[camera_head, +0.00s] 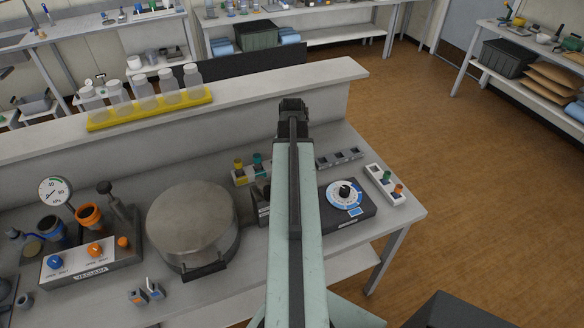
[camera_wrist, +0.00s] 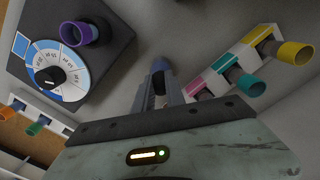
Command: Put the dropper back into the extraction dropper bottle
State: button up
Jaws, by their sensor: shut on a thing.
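My gripper (camera_wrist: 162,88) shows in the wrist view, its fingers close together around a small dropper (camera_wrist: 159,66) with a bluish-purple end. Most of the dropper is hidden between the fingers. In the wrist view a bottle with a purple collar (camera_wrist: 86,33) stands at the upper left, by the dial unit, apart from my gripper. I cannot read a label, so I cannot tell whether it is the extraction dropper bottle. In the head view my gripper (camera_head: 292,104) is at the far end of my arm, above the bench, and what it holds is hidden.
A rack with yellow and teal collared bottles (camera_head: 247,168) stands left of my arm. The dial unit (camera_head: 345,196) and a rack with green and orange collars (camera_head: 386,184) are on the right. A large round metal vessel (camera_head: 193,222) and raised shelf (camera_head: 325,85) are nearby.

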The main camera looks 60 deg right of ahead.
jog(key=o, duration=0.8)
notch_tip(320, 180, up, 8)
jog(key=p, duration=0.8)
jog(key=shift+f, duration=0.1)
jog(key=shift+s+f, duration=0.1)
